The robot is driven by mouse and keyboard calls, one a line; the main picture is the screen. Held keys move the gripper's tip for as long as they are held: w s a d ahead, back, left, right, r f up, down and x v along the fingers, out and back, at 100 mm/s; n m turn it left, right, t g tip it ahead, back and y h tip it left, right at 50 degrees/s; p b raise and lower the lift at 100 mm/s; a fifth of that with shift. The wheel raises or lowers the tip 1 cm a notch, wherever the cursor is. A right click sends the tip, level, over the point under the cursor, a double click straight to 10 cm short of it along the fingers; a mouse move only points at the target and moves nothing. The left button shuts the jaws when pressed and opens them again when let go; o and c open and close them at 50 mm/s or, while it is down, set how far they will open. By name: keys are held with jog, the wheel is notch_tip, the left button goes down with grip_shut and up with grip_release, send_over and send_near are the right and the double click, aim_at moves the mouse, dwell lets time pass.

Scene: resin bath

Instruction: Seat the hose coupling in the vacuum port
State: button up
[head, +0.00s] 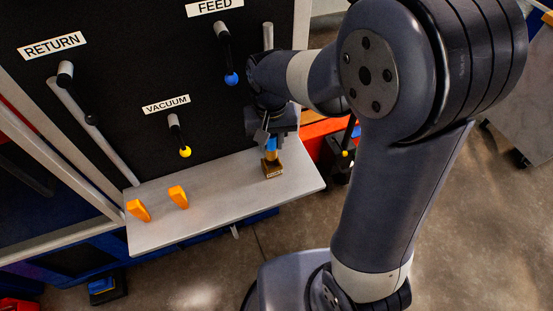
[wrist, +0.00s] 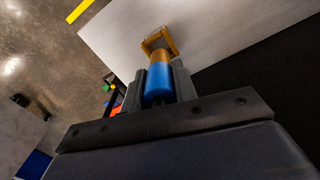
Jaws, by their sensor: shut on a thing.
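The hose coupling (head: 271,146), a blue sleeve with a brass-coloured end, is between the jaws of my gripper (head: 268,138). In the wrist view the blue sleeve (wrist: 158,82) sits between both fingers, its brass end pointing at a small brass-coloured holder (wrist: 158,42). The holder (head: 272,170) stands on the grey shelf. The coupling's end meets or overlaps the holder; I cannot tell whether it is inside. The vacuum port (head: 174,121) is on the black panel under the VACUUM label, left of my gripper, with a yellow-ended lever.
The panel (head: 130,80) also bears a RETURN port (head: 65,70) and a FEED port (head: 222,35) with a blue-ended lever (head: 231,78). Two orange pieces (head: 138,210) (head: 178,196) stand on the shelf (head: 220,205). The shelf between them and the holder is clear.

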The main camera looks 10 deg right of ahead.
aim_at(272, 159)
notch_tip(272, 159, down, 6)
jog(key=shift+f+b, duration=0.2)
jog(key=shift+b, duration=0.15)
jog(key=shift+s+d+f+b, duration=0.1)
jog(key=shift+s+f+b, duration=0.2)
jog(key=shift+f+b, duration=0.3)
jog(key=o, duration=0.8)
jog(key=shift+f, duration=0.15)
jog(key=shift+o, duration=0.9)
jog(key=shift+r+p, duration=0.3)
jog(key=shift+o, duration=0.4)
jog(key=r, duration=0.4)
jog(key=r+p, duration=0.1)
jog(key=r, duration=0.3)
jog(key=r+p, duration=0.1)
jog(key=r, duration=0.4)
jog(key=shift+w, duration=0.3)
jog(key=shift+f, duration=0.1)
